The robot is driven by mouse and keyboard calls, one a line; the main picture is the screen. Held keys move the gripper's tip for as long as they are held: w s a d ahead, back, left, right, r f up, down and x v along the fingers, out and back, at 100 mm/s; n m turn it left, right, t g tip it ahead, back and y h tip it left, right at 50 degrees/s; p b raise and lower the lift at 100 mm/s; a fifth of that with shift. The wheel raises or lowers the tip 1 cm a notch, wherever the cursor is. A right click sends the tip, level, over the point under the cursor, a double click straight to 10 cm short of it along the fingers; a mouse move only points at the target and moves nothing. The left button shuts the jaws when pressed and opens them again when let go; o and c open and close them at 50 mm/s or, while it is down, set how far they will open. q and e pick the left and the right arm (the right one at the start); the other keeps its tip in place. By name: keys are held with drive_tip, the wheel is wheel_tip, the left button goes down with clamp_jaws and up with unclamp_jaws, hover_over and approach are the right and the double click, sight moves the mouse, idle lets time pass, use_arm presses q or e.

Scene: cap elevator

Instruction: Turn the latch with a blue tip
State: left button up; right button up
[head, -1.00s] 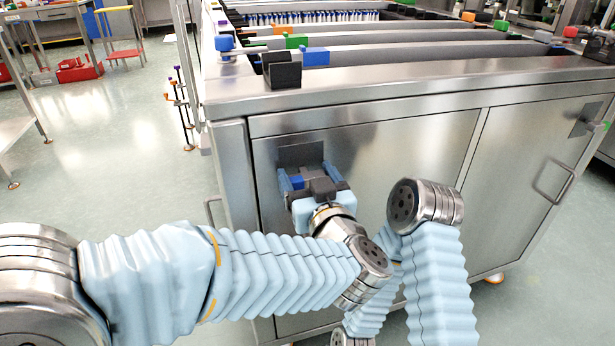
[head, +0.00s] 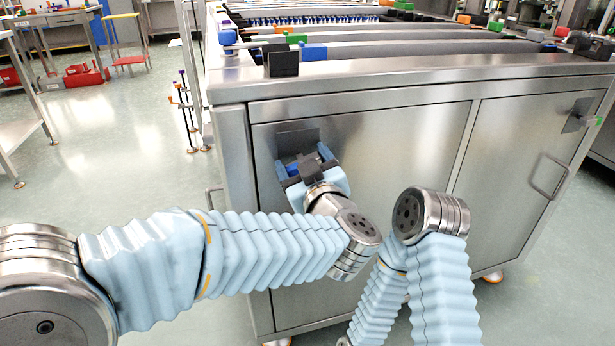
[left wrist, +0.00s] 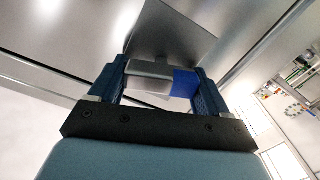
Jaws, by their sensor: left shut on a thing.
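The latch (left wrist: 150,71) is a short grey metal bar with a blue tip (left wrist: 185,82) in the left wrist view. It lies across between the two dark blue fingers of my left gripper (left wrist: 160,83), with the blue tip against the right-hand finger. In the head view my left gripper (head: 304,163) is at the front of the steel cabinet, tilted with its right side higher, shut on the latch. The latch is mostly hidden there; a bit of blue (head: 292,168) shows between the fingers. My right gripper is out of view; only part of that arm shows.
The steel cabinet (head: 390,130) fills the middle. A second latch with a green tip (head: 598,120) and a door handle (head: 551,180) are on its right door. Blue, green and orange blocks sit on the top. Open floor (head: 130,150) lies to the left.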

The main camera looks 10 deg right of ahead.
use_arm(q)
drive_tip(key=shift+a+f+n+b, duration=0.1)
drive_tip(key=shift+f+n+b, duration=0.2)
drive_tip(key=shift+n+b, duration=0.55)
drive_tip(key=n+b, duration=0.3)
drive_tip(key=n, duration=0.1)
drive_tip(key=n+b, duration=0.4)
drive_tip(key=n, duration=0.1)
drive_tip(key=shift+a+f, duration=0.1)
drive_tip(key=shift+f, duration=0.05)
drive_tip(key=shift+n+b, duration=1.55)
drive_tip(key=shift+n, duration=0.3)
drive_tip(key=o, duration=1.4)
drive_tip(key=s, duration=1.3)
drive_tip(key=shift+s+d, duration=0.25)
drive_tip(key=shift+s, duration=0.15)
